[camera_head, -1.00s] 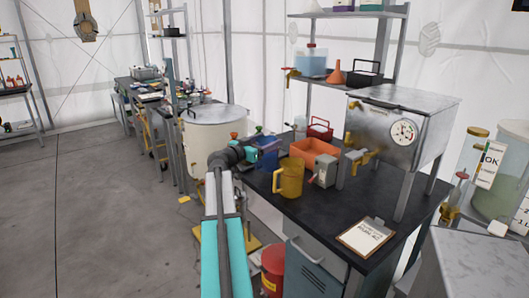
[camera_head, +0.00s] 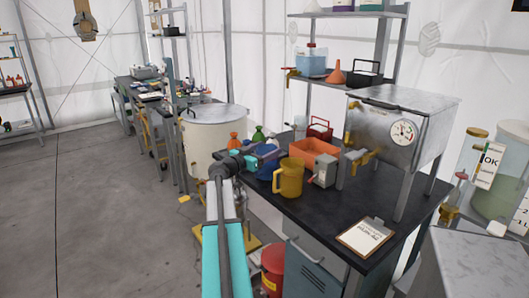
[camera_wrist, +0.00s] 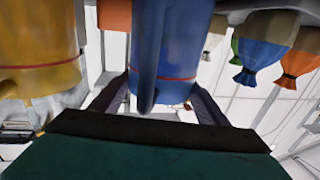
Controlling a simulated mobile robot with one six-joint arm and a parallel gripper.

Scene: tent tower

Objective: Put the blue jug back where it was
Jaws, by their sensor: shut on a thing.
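The blue jug (camera_head: 267,172) is at the left end of the black-topped bench, just left of the yellow jug (camera_head: 289,180) and partly hidden by my gripper. My gripper (camera_head: 254,161) reaches it from the left and is shut on it. In the wrist view, which looks upside down, the blue jug (camera_wrist: 178,50) stands between my two fingers (camera_wrist: 160,98), with its handle toward the camera. The yellow jug (camera_wrist: 40,45) is close beside it at the left there. I cannot tell whether the blue jug's base touches the bench.
Orange (camera_head: 234,141) and green (camera_head: 258,134) tied bags are behind my gripper. An orange bin (camera_head: 313,152), a small grey box (camera_head: 325,172) and a steel tank (camera_head: 395,130) stand farther right. A white drum (camera_head: 215,135) is behind. The bench front (camera_head: 330,205) has clear room.

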